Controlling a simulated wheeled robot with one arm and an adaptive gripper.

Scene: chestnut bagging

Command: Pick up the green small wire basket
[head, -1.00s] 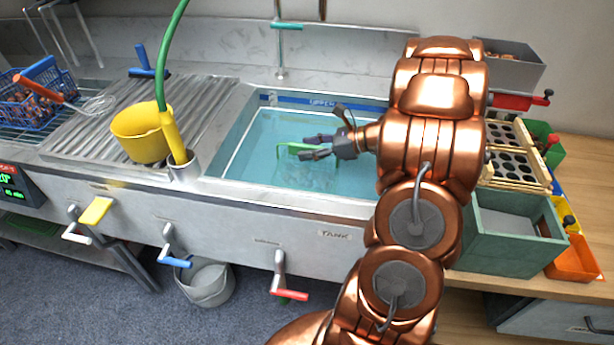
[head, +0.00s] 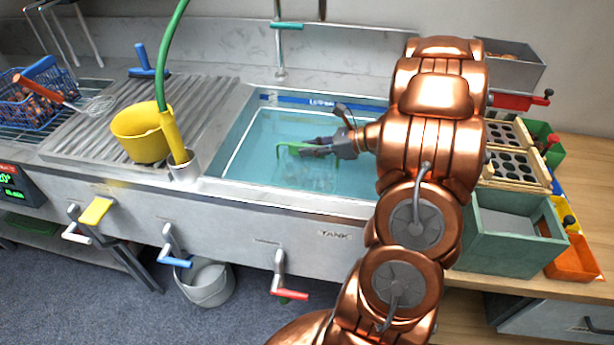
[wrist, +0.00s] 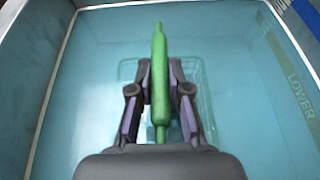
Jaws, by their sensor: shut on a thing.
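The green small wire basket (head: 283,150) is in the water-filled tank (head: 232,160). Its green handle stands at the surface, and its wire body shows faintly under the water. In the wrist view the green handle (wrist: 159,75) runs between the two fingers, and the blurred basket body (wrist: 205,105) lies below. My gripper (head: 318,147) reaches into the tank from the right and is shut on the handle. It also shows in the wrist view (wrist: 159,100). I cannot tell whether the basket touches the tank floor.
A yellow jug (head: 140,135) stands on the ribbed drainboard (head: 90,140) left of the tank. A blue basket (head: 38,105) is at the far left. A tap (head: 280,50) rises behind the tank. A green box (head: 510,235) stands on the right counter.

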